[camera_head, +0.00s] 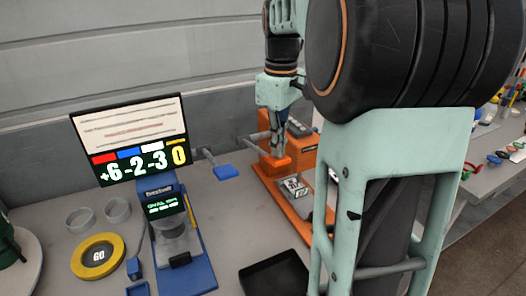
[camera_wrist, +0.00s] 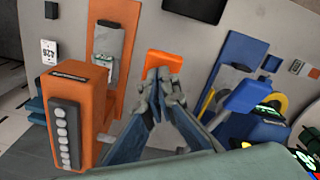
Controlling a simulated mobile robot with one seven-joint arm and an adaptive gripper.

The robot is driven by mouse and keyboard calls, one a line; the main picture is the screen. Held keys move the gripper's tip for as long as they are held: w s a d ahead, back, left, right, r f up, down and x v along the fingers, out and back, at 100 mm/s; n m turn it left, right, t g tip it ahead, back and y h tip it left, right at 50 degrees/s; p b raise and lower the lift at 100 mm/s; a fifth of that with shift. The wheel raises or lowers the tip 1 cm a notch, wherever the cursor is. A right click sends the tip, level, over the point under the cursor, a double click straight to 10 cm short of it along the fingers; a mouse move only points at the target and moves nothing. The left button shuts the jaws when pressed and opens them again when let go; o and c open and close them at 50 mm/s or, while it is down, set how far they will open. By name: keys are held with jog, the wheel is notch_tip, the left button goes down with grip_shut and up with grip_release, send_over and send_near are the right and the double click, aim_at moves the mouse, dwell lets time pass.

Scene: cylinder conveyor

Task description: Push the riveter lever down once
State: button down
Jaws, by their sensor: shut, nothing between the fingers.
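An orange machine (camera_head: 303,149) stands at the back middle, and its base plate (camera_head: 293,212) runs toward the front. An orange lever pad (camera_head: 275,162) sticks out in front of it; it also shows in the wrist view (camera_wrist: 165,60). My gripper (camera_head: 278,152) points down with its tips at the orange pad, touching or just above it; I cannot tell which. In the wrist view the fingers (camera_wrist: 160,76) are together with nothing between them. A second lever has a blue pad (camera_head: 223,171), left of my gripper and apart from it. No label shows which lever is the riveter's.
A blue machine (camera_head: 183,265) with a small screen stands to the left, below a number display (camera_head: 130,140). A yellow GO button (camera_head: 98,256), grey rings (camera_head: 117,209) and a black tray (camera_head: 275,277) lie nearby. My arm hides the right middle of the table.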

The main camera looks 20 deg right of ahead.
jog(key=shift+f+b, duration=3.2)
jog(key=shift+f, duration=1.95)
notch_tip(320, 180, up, 16)
jog(key=p, duration=1.4)
jog(key=shift+f, duration=0.25)
